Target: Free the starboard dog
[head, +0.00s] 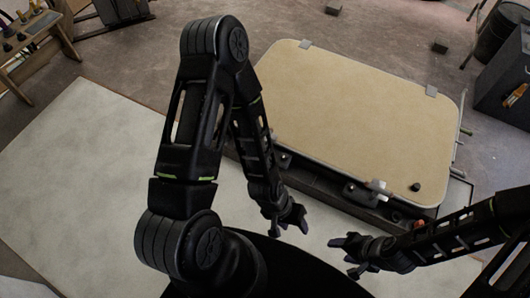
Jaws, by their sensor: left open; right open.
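A tan hatch panel (355,115) with a rounded pale rim lies on a dark frame (330,200). A dark latch-like fitting with a pale tip (374,189) sits at the panel's near edge, right of centre. Another dark fitting (284,159) sits at the near edge further left, partly behind my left arm. I cannot tell for certain which is the starboard dog, or how either is turned. My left gripper (290,226) is open and empty, in front of the frame. My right gripper (343,257) is open and empty, lower right of it, apart from the fittings.
A pale board (75,165) covers the floor at left. A wooden bench (35,45) and dark cabinet (505,85) stand behind.

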